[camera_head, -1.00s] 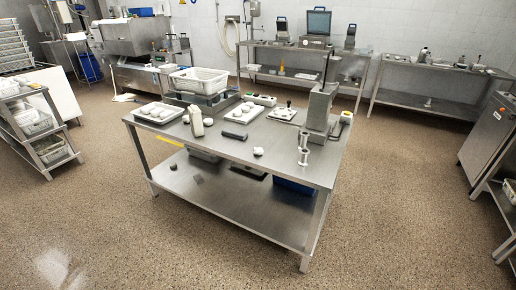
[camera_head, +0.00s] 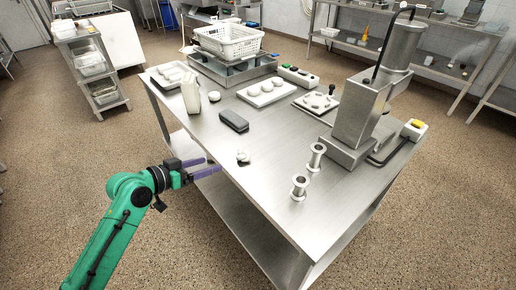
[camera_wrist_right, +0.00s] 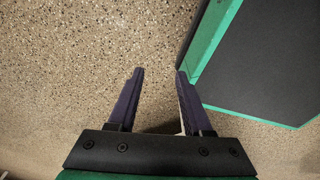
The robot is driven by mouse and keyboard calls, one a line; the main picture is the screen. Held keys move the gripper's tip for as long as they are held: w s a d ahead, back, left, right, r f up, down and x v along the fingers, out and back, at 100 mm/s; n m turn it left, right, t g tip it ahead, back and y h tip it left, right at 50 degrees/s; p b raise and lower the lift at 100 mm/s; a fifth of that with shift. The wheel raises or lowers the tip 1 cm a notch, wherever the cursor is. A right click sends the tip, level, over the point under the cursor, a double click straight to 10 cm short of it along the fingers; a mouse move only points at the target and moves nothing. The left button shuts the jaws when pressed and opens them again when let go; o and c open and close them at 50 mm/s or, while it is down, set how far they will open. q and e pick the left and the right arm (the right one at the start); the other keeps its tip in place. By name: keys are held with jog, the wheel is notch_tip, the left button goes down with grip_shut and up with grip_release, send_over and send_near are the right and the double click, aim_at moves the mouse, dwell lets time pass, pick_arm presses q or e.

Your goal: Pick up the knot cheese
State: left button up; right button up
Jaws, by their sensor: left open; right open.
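A small white knotted-looking piece, which looks like the knot cheese (camera_head: 243,157), lies alone near the front edge of the steel table (camera_head: 225,135). Another small white piece (camera_head: 214,96) lies farther back, beside an upright cream block. My left gripper (camera_head: 206,167) is open and empty, just off the table's front edge, to the left of the knot cheese and apart from it. My right gripper (camera_wrist_right: 159,72) is open and empty in the right wrist view, over speckled floor. It is not in the head view.
The cream block (camera_head: 190,93), a dark block (camera_head: 234,121) and white trays with round pieces (camera_head: 267,93) stand on the table. A perforated basket (camera_head: 228,42) is at the back. Two metal spools (camera_head: 299,187) and a tall steel machine (camera_head: 365,110) stand to the right.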

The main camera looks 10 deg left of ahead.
pick_arm(q)
jog(key=p, duration=0.1)
send_near(238, 156)
jog(key=w+d, duration=0.1)
jog(key=w, duration=0.1)
jog(key=x, duration=0.4)
jog(key=f+x, duration=0.1)
jog(key=x, duration=0.3)
jog(key=shift+d+f, duration=0.1)
jog(key=shift+f, duration=0.05)
jog(key=c, duration=1.1)
pick_arm(e)
jog(key=shift+s+a+r, duration=0.2)
jog(key=shift+r, duration=0.2)
jog(key=shift+s+a+r, duration=0.15)
jog(key=shift+s+r, duration=0.05)
jog(key=shift+r, duration=0.2)
